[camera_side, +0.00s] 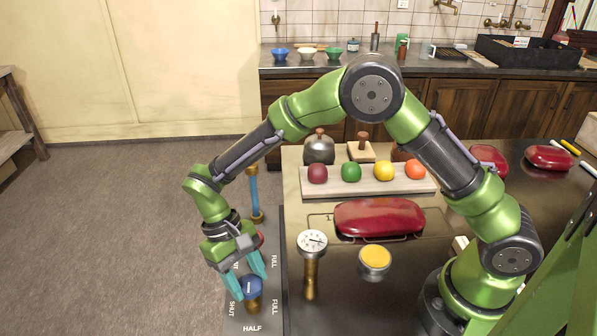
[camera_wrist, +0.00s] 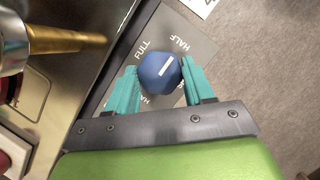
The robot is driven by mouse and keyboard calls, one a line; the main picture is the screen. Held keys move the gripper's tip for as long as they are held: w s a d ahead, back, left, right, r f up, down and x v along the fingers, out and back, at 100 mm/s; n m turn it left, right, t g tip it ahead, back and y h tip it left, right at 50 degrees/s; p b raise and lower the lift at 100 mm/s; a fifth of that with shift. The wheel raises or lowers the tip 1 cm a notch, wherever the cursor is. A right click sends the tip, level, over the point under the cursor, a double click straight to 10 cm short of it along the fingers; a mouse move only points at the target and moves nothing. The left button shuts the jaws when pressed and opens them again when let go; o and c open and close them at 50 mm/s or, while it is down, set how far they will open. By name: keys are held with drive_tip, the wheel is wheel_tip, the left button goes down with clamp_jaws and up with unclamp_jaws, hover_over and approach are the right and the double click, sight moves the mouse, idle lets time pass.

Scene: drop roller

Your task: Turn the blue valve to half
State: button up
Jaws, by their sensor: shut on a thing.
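The blue valve (camera_side: 251,287) is a round knob on a brass stem, standing on a grey plate at the lower left in the side view. SHUT, HALF and FULL are lettered around it. I cannot tell the line's exact setting. My gripper (camera_side: 246,277) points down, its teal fingers shut on opposite sides of the knob. It also shows in the wrist view (camera_wrist: 159,72). The fingers hide part of the lettering.
A dial gauge (camera_side: 312,242) on a brass post stands close to the right. A yellow-topped tin (camera_side: 375,261) and red case (camera_side: 379,217) lie farther right. Left of the plate is open floor.

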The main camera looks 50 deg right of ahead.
drive_tip(key=o, duration=1)
drive_tip(key=v, duration=1.7)
drive_tip(key=shift+w+f, duration=0.1)
drive_tip(key=s+d+r+m+t, duration=0.1)
drive_tip(key=s+d+r+t, duration=0.1)
drive_tip(key=s+d+t, duration=0.2)
drive_tip(key=s+d+r+m+t+y, duration=0.1)
drive_tip(key=s+d+r+t, duration=0.1)
drive_tip(key=s+d, duration=0.5)
drive_tip(key=s+d+r+m+t+y, duration=0.1)
drive_tip(key=s+d+r+m+t, duration=0.1)
drive_tip(key=s+d+t, duration=0.3)
drive_tip(key=shift+s+d+r+t, duration=0.1)
drive_tip(key=shift+s+d, duration=0.2)
drive_tip(key=shift+d, duration=0.3)
drive_tip(key=shift+s+d+r+t, duration=0.15)
drive_tip(key=shift+s+d, duration=0.15)
drive_tip(key=shift+d, duration=0.3)
drive_tip(key=shift+s+d+r+t, duration=0.1)
drive_tip(key=shift+s+d, duration=0.2)
drive_tip(key=shift+d, duration=0.3)
